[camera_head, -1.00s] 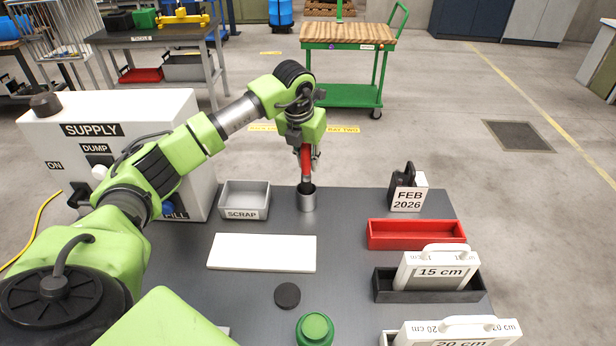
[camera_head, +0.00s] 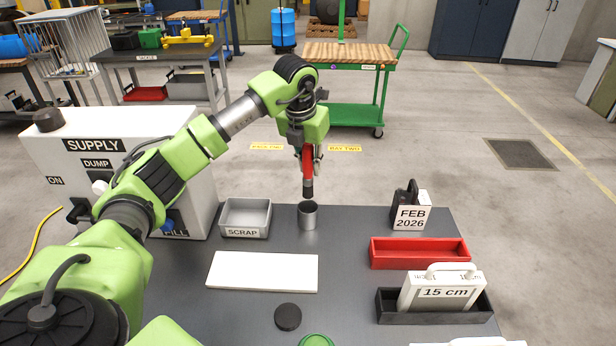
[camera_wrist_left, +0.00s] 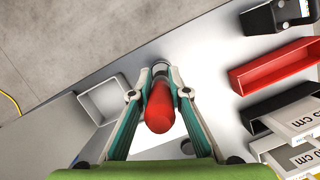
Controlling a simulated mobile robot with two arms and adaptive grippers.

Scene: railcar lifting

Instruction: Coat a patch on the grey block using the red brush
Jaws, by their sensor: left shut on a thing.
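My left gripper (camera_head: 308,152) is shut on the red brush (camera_head: 307,165), which hangs upright with its dark tip down. The tip is just above the mouth of a grey metal cup (camera_head: 308,217) at the back of the table. In the left wrist view the red handle (camera_wrist_left: 160,108) sits between the two fingers (camera_wrist_left: 158,95). A flat white slab (camera_head: 262,271) lies in front of the cup. I cannot make out a distinct grey block. My right gripper is not in view.
A grey SCRAP tray (camera_head: 246,217) stands left of the cup, beside the white SUPPLY machine (camera_head: 130,170). A black disc (camera_head: 288,317) and a green lid (camera_head: 316,340) are in front. At right are a FEB 2026 stamp (camera_head: 409,217), a red tray (camera_head: 419,254) and a 15 cm block (camera_head: 440,292).

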